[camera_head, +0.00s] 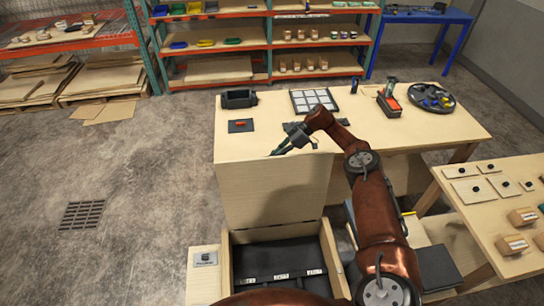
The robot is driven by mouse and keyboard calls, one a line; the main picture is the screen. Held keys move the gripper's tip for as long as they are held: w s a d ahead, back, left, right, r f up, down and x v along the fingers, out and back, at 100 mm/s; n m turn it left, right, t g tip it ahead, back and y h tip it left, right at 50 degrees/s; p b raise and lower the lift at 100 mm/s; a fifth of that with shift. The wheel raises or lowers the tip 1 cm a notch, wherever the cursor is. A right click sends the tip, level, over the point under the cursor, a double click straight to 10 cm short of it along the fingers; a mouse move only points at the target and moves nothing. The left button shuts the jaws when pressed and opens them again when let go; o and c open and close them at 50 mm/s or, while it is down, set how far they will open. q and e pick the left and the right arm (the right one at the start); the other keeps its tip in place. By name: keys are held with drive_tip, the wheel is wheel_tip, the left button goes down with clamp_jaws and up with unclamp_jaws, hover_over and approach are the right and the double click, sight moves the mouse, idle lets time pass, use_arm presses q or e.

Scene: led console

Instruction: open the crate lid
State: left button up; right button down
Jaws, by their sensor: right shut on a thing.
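The wooden crate (226,265) stands at the bottom centre, with its dark interior and several small white labels showing. Its light wooden lid (270,195) stands raised, about upright, at the crate's far side. The lid hides part of the worktable's front. My right gripper (281,149) is at the lid's top edge, shut on it, with its arm reaching up from the lower right. The exact finger contact is too small to make out. My left gripper is not in view.
A worktable (445,128) stands behind the lid, holding a black device (239,99), a gridded tray (312,100) and a round dark tray (431,97). A side table (474,217) with boxes and plates stands at right.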

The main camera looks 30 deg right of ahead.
drive_tip(key=shift+f, duration=0.15)
drive_tip(key=c, duration=2.3)
unclamp_jaws()
drive_tip(key=shift+a, duration=0.1)
drive_tip(key=shift+v, duration=3.8)
drive_tip(key=shift+w, duration=0.1)
